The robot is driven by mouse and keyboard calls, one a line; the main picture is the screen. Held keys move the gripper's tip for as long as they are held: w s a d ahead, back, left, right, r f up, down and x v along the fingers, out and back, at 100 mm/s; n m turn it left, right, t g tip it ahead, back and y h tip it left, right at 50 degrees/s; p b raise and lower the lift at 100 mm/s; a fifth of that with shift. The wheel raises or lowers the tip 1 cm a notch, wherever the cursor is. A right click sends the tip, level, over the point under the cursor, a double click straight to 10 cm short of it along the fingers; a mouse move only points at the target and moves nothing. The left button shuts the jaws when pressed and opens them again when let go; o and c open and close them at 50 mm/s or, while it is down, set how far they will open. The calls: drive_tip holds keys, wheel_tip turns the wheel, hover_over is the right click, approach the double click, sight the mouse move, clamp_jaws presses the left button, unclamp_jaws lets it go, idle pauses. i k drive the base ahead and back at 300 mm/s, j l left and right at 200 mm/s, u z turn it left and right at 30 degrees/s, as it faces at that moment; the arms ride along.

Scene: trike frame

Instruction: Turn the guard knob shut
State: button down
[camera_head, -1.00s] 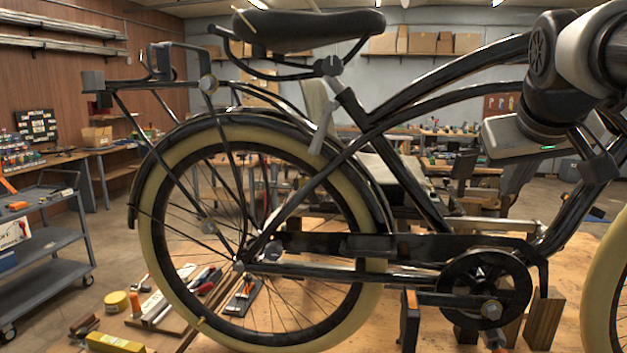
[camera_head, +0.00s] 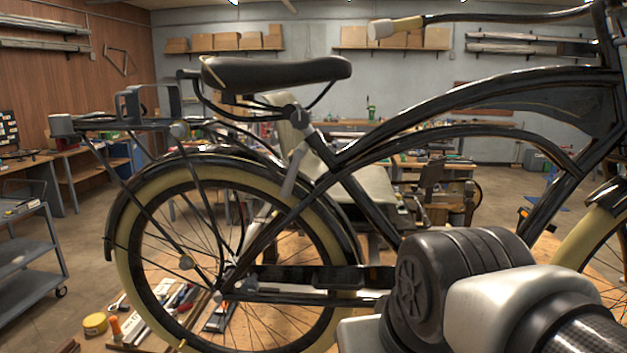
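The black trike frame (camera_head: 385,150) fills the middle of the head view, with its cream-tyred rear wheel (camera_head: 130,262) at left. A dark chain guard (camera_head: 318,278) runs low from the rear hub towards the right. Its right part and the crank are hidden behind my arm. I cannot tell which, if any, is the guard knob. My arm covers the lower right. My gripper's fingers are out of view.
A black saddle (camera_head: 280,73) and a rear rack (camera_head: 95,122) stand over the wheel. Loose tools and a yellow tape roll (camera_head: 95,323) lie at lower left. A grey cart (camera_head: 30,250) stands at far left, with open floor between.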

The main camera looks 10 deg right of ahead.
sight(249, 286)
drive_tip(key=k+j+z, duration=0.1)
drive_tip(key=j+z, duration=0.25)
drive_tip(key=z, duration=0.15)
drive_tip(key=k+j+z, duration=0.15)
drive_tip(key=j+z, duration=0.2)
drive_tip(key=z, duration=0.15)
